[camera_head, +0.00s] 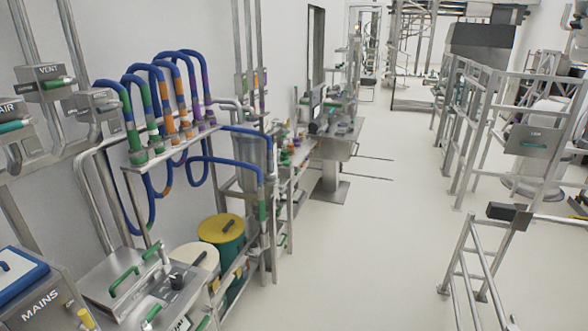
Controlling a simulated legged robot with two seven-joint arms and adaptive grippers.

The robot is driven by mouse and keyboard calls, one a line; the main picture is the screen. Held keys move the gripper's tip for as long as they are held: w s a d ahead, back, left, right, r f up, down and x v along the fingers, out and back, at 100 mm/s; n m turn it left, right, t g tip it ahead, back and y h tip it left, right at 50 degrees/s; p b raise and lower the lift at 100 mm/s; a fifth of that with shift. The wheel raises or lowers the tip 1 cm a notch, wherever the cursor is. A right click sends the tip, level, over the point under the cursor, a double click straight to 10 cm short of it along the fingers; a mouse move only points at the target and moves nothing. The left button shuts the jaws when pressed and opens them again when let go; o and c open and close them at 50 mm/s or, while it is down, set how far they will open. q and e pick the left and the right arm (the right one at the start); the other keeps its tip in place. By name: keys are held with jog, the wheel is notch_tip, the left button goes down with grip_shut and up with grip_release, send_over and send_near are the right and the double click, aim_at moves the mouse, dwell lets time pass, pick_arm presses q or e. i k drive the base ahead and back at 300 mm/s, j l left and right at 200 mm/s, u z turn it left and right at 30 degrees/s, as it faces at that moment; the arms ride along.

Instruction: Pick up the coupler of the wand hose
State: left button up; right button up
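Several blue hoses (158,75) with green, orange and purple bands stand in a row on a metal rack at the left. Their lower ends sit in couplers on the rack shelf. One blue hose (228,162) loops out to the right of the rack. It hangs down to a green-banded end (262,208) beside the metal frame. I cannot tell which of these is the wand hose, and its coupler is not clearly identifiable. Neither of my grippers shows in this view.
A yellow-lidded green bin (221,229) and a cream-lidded bin (192,259) stand under the rack. A MAINS box (48,297) and a metal unit with green handles (128,279) are at the lower left. Metal railings (478,253) line the right. The middle floor (362,240) is clear.

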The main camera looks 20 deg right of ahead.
aim_at(270, 172)
jog(key=z, duration=0.3)
jog(key=u, duration=0.25)
jog(key=i+l+u, duration=0.2)
jog(key=i+u, duration=0.2)
jog(key=i+l+u, duration=0.25)
jog(key=u, duration=0.15)
